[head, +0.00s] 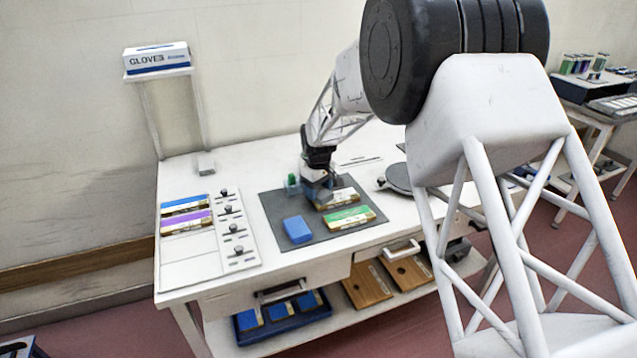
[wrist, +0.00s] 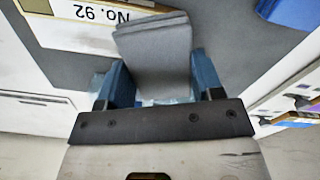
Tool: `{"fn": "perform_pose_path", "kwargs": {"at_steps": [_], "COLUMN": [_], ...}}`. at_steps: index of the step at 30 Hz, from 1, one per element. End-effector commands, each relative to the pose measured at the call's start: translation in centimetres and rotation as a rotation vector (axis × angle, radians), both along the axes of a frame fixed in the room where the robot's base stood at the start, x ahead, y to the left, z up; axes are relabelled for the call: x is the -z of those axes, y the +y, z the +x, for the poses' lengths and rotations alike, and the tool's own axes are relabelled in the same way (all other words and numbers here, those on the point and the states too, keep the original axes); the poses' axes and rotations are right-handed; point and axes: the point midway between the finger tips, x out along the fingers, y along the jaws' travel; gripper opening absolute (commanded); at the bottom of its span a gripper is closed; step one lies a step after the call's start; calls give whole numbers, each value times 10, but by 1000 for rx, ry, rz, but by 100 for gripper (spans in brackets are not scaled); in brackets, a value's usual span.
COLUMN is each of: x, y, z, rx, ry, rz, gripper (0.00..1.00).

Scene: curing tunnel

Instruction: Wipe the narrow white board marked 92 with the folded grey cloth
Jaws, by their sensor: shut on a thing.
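My gripper (head: 320,186) is over the dark grey mat (head: 268,212) in the head view. In the wrist view its blue fingers (wrist: 160,88) are shut on the folded grey cloth (wrist: 155,45). The cloth's free end sticks out past the fingers and overlaps the edge of the white board marked No. 92 (wrist: 85,28). I cannot tell whether it touches the board. In the head view this board (head: 345,194) lies on the mat, partly hidden by my gripper.
A green-topped board (head: 350,217) and a blue block (head: 298,230) lie on the mat nearby. A small clear holder with something green (head: 292,182) stands just left of my gripper. A white knobbed panel (head: 234,230) and blue and purple boards (head: 187,222) are at the left.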

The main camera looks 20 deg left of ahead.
Motion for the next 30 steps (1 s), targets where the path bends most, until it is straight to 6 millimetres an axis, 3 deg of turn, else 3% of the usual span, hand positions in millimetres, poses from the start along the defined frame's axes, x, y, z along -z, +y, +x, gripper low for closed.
{"fn": "perform_pose_path", "kwargs": {"at_steps": [2, 30], "x": [9, 10], "y": [-2, -63], "z": [2, 62], "rx": [1, 2], "ry": [0, 1], "rz": [-1, -1], "gripper": [42, 42]}}
